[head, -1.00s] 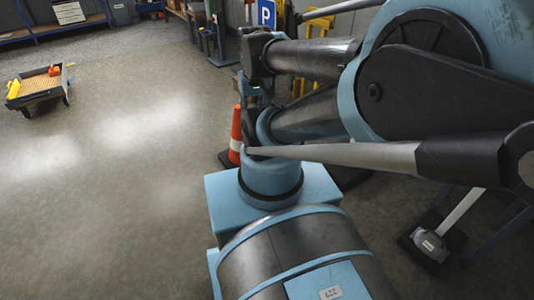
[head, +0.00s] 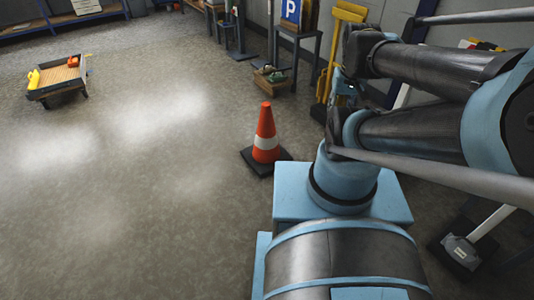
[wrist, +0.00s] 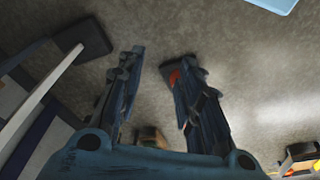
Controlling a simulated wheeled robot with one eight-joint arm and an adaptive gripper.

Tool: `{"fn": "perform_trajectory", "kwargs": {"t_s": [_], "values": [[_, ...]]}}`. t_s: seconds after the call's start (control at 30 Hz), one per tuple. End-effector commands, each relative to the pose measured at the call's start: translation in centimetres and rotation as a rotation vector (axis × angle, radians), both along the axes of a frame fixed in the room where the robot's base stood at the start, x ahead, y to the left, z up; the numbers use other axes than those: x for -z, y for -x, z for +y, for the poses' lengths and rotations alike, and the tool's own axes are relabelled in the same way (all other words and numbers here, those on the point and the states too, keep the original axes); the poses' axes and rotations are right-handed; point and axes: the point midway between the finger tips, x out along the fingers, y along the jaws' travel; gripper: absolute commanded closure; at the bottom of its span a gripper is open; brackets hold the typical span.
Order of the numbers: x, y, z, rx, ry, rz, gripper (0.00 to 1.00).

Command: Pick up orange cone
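The orange cone (head: 266,140) has a white band and a black square base. It stands upright on the floor in the middle of the head view, just left of my arm. In the wrist view, a bit of the orange cone (wrist: 174,77) and its dark base show behind the right finger, which hides most of it. My gripper (wrist: 160,58) is open, with its two fingers spread and nothing between them. In the head view it is partly hidden by my arm.
A low cart (head: 60,78) with yellow and orange items stands at the left. A table with a blue parking sign (head: 291,12) and a yellow stand (head: 340,45) are behind. A dark-based post (head: 462,250) is at the lower right. Floor left of the cone is clear.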

Motion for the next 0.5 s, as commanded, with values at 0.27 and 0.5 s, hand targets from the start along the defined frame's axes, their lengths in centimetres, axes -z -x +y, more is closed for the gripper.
{"fn": "perform_trajectory", "kwargs": {"t_s": [0.27,0.5], "values": [[-1.6,-0.6,0.4,-0.042,-0.005,-0.009,0.14],[-4.2,-5.2,0.9,-0.172,-0.019,-0.007,0.14]]}}
